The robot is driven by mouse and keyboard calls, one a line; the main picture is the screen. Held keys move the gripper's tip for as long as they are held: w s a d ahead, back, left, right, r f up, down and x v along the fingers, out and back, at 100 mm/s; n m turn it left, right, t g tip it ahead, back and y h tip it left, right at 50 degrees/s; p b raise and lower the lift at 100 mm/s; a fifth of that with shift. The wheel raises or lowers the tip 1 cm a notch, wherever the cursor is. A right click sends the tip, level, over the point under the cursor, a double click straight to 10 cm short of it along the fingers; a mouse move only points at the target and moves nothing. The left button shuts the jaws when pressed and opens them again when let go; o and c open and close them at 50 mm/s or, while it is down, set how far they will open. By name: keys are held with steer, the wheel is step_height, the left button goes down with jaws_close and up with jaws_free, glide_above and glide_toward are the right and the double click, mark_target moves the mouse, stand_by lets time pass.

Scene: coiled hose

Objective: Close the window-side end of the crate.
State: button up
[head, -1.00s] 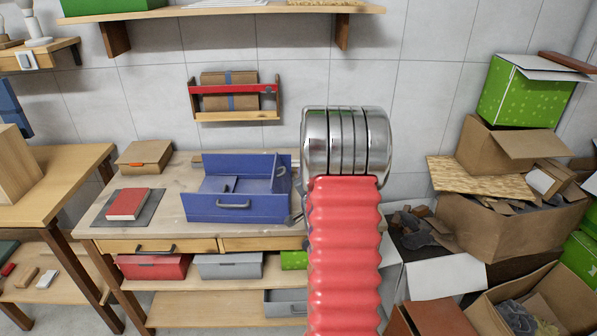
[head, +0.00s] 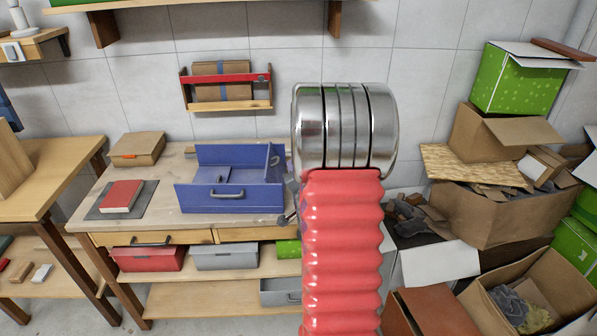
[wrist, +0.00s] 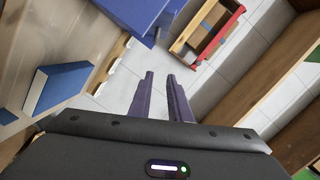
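The blue crate (head: 228,199) stands on the workbench in the head view, with a handle on its front wall. Its back wall and right end panel (head: 274,162) stand up. Its left end looks open, with a low blue piece lying inside. No window shows, so I cannot tell which end is window-side. In the head view my red, ribbed arm hides my gripper almost entirely, just right of the crate. In the wrist view my gripper (wrist: 160,76) is open and empty, fingers apart. A blue body, probably the crate (wrist: 128,14), is just beyond the fingers, upper left.
A red book (head: 121,196) on a dark mat and a cardboard box (head: 138,149) lie left of the crate. A wooden rack with a red bar (head: 226,80) hangs on the wall behind. Cardboard boxes (head: 482,215) crowd the right side.

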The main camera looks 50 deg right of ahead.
steer(key=a+r+n+g+y, duration=0.25)
steer(key=a+r+n, duration=0.2)
steer(key=a, duration=0.75)
steer(key=a+r+n+g+y, duration=0.1)
steer(key=a+r+n+y, duration=0.3)
steer(key=a, duration=0.7)
steer(key=s+a+r+n+g+y, duration=0.1)
steer(key=s+a+n+g+y, duration=0.2)
steer(key=s+a+n, duration=0.8)
steer(key=s+a+g, duration=0.1)
steer(key=s+a, duration=0.8)
steer(key=shift+s+a, duration=0.15)
steer(key=shift+s, duration=0.15)
steer(key=shift+s+g, duration=0.1)
steer(key=shift+g, duration=0.15)
